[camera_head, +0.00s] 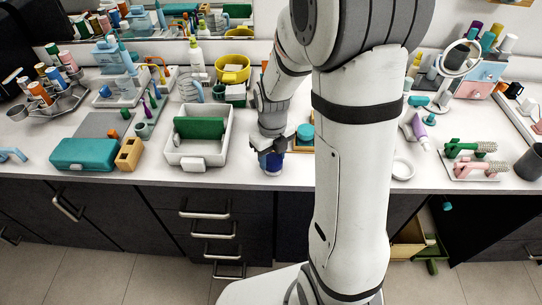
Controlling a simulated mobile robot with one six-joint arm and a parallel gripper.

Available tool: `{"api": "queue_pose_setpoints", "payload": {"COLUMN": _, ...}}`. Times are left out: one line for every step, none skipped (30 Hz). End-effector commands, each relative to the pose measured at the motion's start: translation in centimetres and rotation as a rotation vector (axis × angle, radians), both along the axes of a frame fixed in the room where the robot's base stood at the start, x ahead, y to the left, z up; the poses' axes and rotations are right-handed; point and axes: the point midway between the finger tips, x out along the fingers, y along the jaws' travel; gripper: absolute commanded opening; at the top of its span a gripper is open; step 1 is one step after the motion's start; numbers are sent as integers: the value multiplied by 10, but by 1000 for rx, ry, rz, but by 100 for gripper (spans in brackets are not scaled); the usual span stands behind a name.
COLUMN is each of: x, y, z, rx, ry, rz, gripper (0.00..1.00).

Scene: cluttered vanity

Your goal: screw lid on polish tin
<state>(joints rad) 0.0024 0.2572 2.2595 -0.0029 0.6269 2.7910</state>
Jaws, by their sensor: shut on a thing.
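My gripper (270,148) points down near the counter's front edge, left of my large white arm link. Its fingers are shut at the top of a dark blue round thing (271,164), which looks like the polish tin. The fingers hide its top, so I cannot tell whether a separate lid is between them or how a lid sits. The blue thing looks upright, at or very near the counter top. A teal round thing (305,132) is just right of the gripper on a wooden tray (301,148), partly hidden by my arm.
A white bin with a green panel (197,161) stands close to the left. Farther left are a wooden block (129,155) and a teal case (83,154). A white ring (402,169) and a purple bottle (419,128) are right of my arm. Clear counter lies between bin and gripper.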

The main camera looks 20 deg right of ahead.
Motion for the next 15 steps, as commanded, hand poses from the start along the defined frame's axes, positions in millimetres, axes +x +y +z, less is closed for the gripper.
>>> {"api": "queue_pose_setpoints", "payload": {"x": 3, "y": 0, "z": 3, "rx": 0, "ry": -10, "rz": -54, "gripper": 20}}
{"api": "queue_pose_setpoints", "payload": {"x": 3, "y": -1, "z": 3, "rx": 0, "ry": -10, "rz": -87, "gripper": 20}}
{"api": "queue_pose_setpoints", "payload": {"x": 3, "y": -1, "z": 3, "rx": 0, "ry": -10, "rz": -125, "gripper": 20}}
{"api": "queue_pose_setpoints", "payload": {"x": 3, "y": -1, "z": 3, "rx": 0, "ry": -10, "rz": -148, "gripper": 20}}
{"api": "queue_pose_setpoints", "payload": {"x": 3, "y": -1, "z": 3, "rx": 0, "ry": -10, "rz": -165, "gripper": 20}}
{"api": "queue_pose_setpoints", "payload": {"x": 3, "y": -1, "z": 3, "rx": 0, "ry": -10, "rz": -182, "gripper": 20}}
{"api": "queue_pose_setpoints", "payload": {"x": 3, "y": -1, "z": 3, "rx": 0, "ry": -10, "rz": -189, "gripper": 20}}
{"api": "queue_pose_setpoints", "payload": {"x": 3, "y": -1, "z": 3, "rx": 0, "ry": -10, "rz": -193, "gripper": 20}}
{"api": "queue_pose_setpoints", "payload": {"x": 3, "y": -1, "z": 3, "rx": 0, "ry": -10, "rz": -195, "gripper": 20}}
{"api": "queue_pose_setpoints", "payload": {"x": 3, "y": -1, "z": 3, "rx": 0, "ry": -10, "rz": -194, "gripper": 20}}
{"api": "queue_pose_setpoints", "payload": {"x": 3, "y": -1, "z": 3, "rx": 0, "ry": -10, "rz": -194, "gripper": 20}}
{"api": "queue_pose_setpoints", "payload": {"x": 3, "y": -1, "z": 3, "rx": 0, "ry": -10, "rz": -193, "gripper": 20}}
{"api": "queue_pose_setpoints", "payload": {"x": 3, "y": -1, "z": 4, "rx": 0, "ry": -10, "rz": -193, "gripper": 20}}
{"api": "queue_pose_setpoints", "payload": {"x": 3, "y": -1, "z": 4, "rx": 0, "ry": -10, "rz": -193, "gripper": 49}}
{"api": "queue_pose_setpoints", "payload": {"x": 3, "y": -1, "z": 3, "rx": 0, "ry": -10, "rz": -192, "gripper": 52}}
